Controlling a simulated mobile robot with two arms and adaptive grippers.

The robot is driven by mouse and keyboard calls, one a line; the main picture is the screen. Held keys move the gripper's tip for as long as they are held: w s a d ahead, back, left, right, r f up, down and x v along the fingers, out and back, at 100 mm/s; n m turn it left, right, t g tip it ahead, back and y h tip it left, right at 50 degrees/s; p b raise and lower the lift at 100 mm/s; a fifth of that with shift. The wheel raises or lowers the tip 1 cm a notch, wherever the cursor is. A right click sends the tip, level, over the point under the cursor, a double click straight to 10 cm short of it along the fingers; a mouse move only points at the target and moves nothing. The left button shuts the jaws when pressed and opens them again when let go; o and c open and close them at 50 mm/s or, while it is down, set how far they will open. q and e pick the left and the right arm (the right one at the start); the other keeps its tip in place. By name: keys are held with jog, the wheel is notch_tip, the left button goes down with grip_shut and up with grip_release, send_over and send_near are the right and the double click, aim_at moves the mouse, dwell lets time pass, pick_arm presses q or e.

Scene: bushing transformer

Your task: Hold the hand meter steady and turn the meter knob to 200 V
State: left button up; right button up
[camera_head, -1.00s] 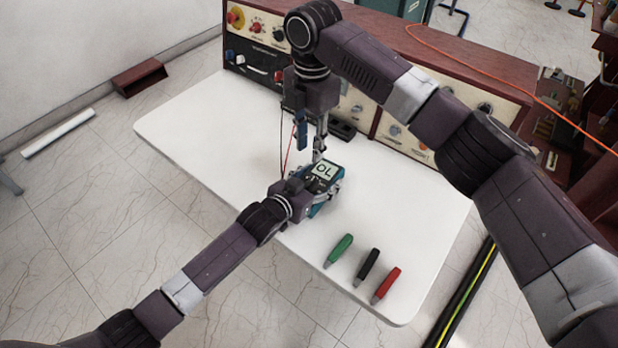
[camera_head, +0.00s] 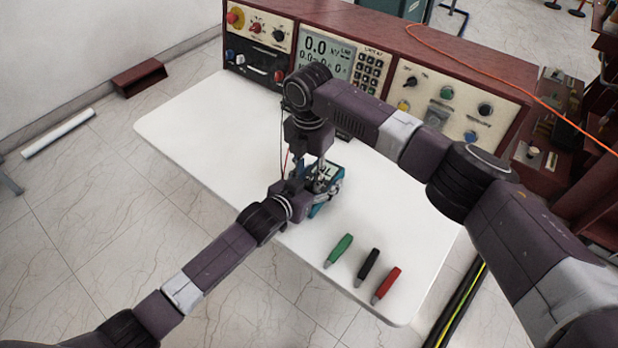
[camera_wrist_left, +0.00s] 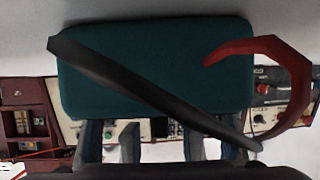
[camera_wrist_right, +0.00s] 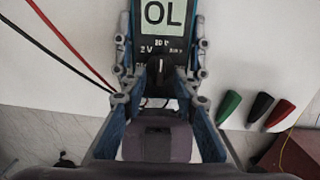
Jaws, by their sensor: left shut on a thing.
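The hand meter (camera_head: 325,202) has a blue-teal case and is mostly hidden by my grippers in the head view. In the right wrist view its display (camera_wrist_right: 161,13) reads OL, with the dark meter knob (camera_wrist_right: 160,71) below it. Finger contact with the knob is unclear.
Green (camera_head: 338,251), black (camera_head: 367,264) and red (camera_head: 386,286) probes lie on the white table (camera_head: 190,130), right of the meter. A console (camera_head: 440,80) with displays and knobs stands along the back. Red and black leads (camera_wrist_right: 65,40) hang near the meter.

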jog(key=shift+f, duration=0.4)
jog(key=shift+c, duration=0.3)
grip_shut()
jog(key=m, duration=0.3)
jog(key=shift+a+m, duration=0.2)
jog(key=shift+m, duration=0.2)
jog(key=m, duration=0.4)
jog(key=shift+w+m, duration=0.2)
jog(key=shift+m, duration=0.2)
